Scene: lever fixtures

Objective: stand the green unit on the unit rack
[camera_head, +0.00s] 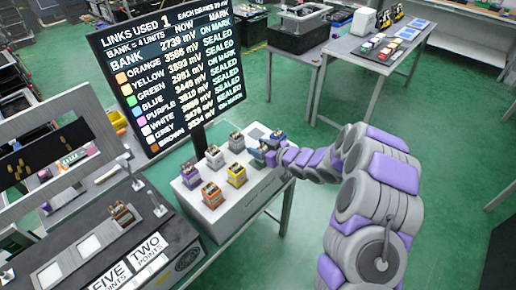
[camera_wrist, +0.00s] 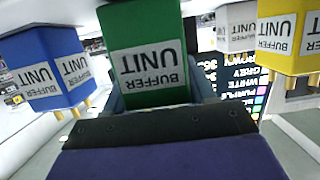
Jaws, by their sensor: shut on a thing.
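My gripper (camera_head: 268,152) is shut on the green unit (camera_wrist: 148,50), a block with a white "BUFFER UNIT" label that reads upside down in the wrist view. In the head view the green unit is mostly hidden by my gripper, which is at the right side of a white block (camera_head: 225,213) that carries several units. I cannot tell whether the green unit touches the block. A blue unit (camera_wrist: 48,62) is to its left in the wrist view and a yellow unit (camera_wrist: 288,38) to its right.
Purple (camera_head: 191,177), orange (camera_head: 212,196) and grey (camera_head: 214,157) units also stand on the white block. A dark sign (camera_head: 170,75) rises behind it. On the bench at left, a brown unit (camera_head: 122,214) stands near pale square pads (camera_head: 90,246). Green floor is free at right.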

